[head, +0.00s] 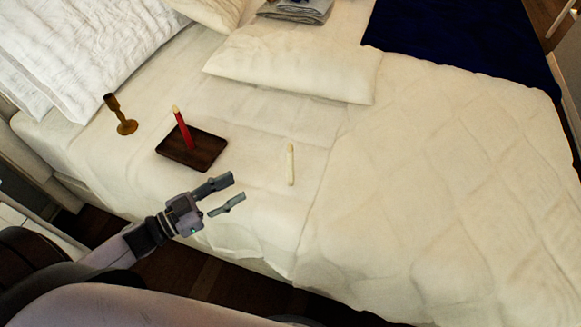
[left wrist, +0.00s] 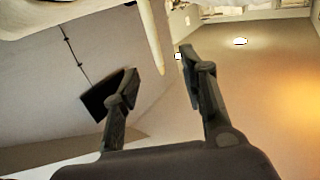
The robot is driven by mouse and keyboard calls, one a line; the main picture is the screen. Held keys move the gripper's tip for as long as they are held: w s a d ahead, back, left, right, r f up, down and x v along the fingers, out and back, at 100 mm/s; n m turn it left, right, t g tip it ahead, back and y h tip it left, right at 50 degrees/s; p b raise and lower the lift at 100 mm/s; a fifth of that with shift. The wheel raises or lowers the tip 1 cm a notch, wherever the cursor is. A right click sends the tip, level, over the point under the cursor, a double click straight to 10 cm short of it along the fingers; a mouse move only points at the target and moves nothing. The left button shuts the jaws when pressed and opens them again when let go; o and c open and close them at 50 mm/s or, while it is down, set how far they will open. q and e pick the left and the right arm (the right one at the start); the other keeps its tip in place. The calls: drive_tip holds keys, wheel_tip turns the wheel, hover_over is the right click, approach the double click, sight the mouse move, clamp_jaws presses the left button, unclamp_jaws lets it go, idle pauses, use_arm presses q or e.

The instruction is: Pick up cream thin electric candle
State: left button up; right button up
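The cream thin electric candle (head: 291,165) stands on the bed, right of the dark wooden tray. In the left wrist view, a thin cream shape that looks like this candle (left wrist: 152,40) shows at top centre, beyond and between the fingers. My left gripper (head: 236,190) is in front of the candle and to its left, near the bed's front edge. Its two fingers are apart with nothing between them, and they do not touch the candle. It also shows in the left wrist view (left wrist: 165,70). My right gripper is in neither view.
A red candle (head: 184,130) stands on the dark wooden tray (head: 210,153). A brass candlestick (head: 121,115) is to its left. A pillow (head: 292,65) lies behind, with folded grey cloth (head: 297,10) farther back. The sheet around the cream candle is clear.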

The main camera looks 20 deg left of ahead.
use_arm(q)
drive_tip(key=s+h, duration=0.1)
drive_tip(key=p, duration=0.1)
approach(290, 161)
drive_tip(key=shift+m, duration=0.4)
drive_tip(key=x, duration=0.2)
drive_tip(key=f+x, duration=0.1)
drive_tip(key=x, duration=0.2)
drive_tip(key=shift+w+f, duration=0.1)
drive_tip(key=shift+w, duration=0.05)
drive_tip(key=shift+a+p+x, duration=0.2)
drive_tip(key=shift+p+x, duration=0.1)
drive_tip(key=shift+x, duration=2.45)
drive_tip(key=shift+w, duration=0.1)
clamp_jaws()
